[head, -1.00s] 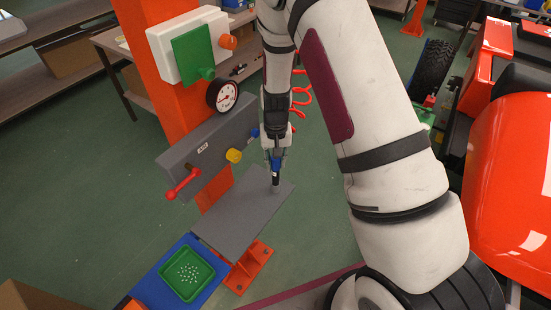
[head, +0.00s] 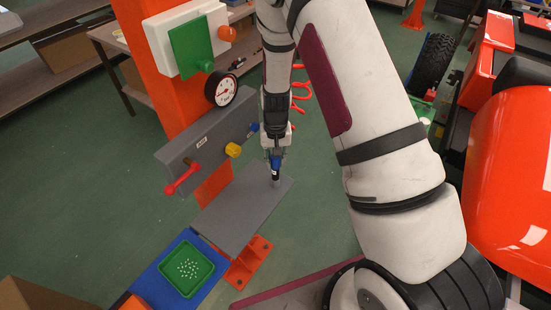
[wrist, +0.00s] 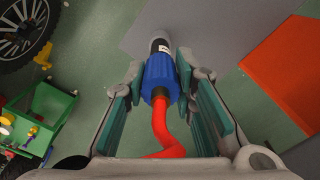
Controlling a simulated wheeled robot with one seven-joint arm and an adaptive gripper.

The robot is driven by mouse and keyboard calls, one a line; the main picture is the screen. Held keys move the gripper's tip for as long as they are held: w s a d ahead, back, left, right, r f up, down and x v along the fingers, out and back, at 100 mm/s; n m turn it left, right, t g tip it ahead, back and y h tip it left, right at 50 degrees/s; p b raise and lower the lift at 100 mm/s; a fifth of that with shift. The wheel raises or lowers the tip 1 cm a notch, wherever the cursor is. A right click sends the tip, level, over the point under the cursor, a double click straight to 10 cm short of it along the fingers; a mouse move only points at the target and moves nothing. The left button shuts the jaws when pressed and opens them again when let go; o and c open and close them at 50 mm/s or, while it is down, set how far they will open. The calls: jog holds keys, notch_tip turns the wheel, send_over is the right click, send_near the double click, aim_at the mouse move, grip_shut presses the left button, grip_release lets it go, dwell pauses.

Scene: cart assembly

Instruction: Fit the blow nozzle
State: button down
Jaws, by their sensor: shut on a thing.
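My gripper (wrist: 160,72) is shut on a blue coupling (wrist: 159,76) with a red hose (wrist: 165,132) running from its near end. A black piece (wrist: 159,45) with a pale mark and a grey tip extends from the coupling's far end. I cannot tell whether this piece is the blow nozzle or how it is joined. In the head view my gripper (head: 275,157) points down over the grey shelf (head: 235,215). The dark piece below it (head: 276,174) reaches the shelf's far right part; whether it touches is unclear.
Beside the shelf is a grey panel (head: 207,142) with a red lever (head: 181,180) and yellow knob (head: 233,150). A gauge (head: 222,90) sits above. A green tray (head: 187,268) of small pale bits lies on a blue surface. A red machine (head: 515,185) stands at right.

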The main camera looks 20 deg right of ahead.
jog(key=c, duration=1.2)
grip_release()
jog(key=shift+c, duration=0.2)
jog(key=shift+r, duration=0.1)
notch_tip(320, 180, up, 12)
jog(key=s+r+t, duration=0.1)
jog(key=s+r, duration=0.2)
jog(key=r, duration=0.3)
jog(key=s+r+n+t, duration=0.1)
jog(key=s+r, duration=0.2)
jog(key=r, duration=0.4)
jog(key=s+r+t, duration=0.1)
jog(key=s+r, duration=0.2)
jog(key=r, duration=0.3)
jog(key=s+r+n+t, duration=0.1)
jog(key=s+r, duration=0.3)
jog(key=s, duration=0.4)
jog(key=s+r+n+t, duration=0.1)
jog(key=s+r, duration=0.3)
jog(key=s, duration=0.4)
jog(key=shift+r+t, duration=0.3)
jog(key=shift+r, duration=0.05)
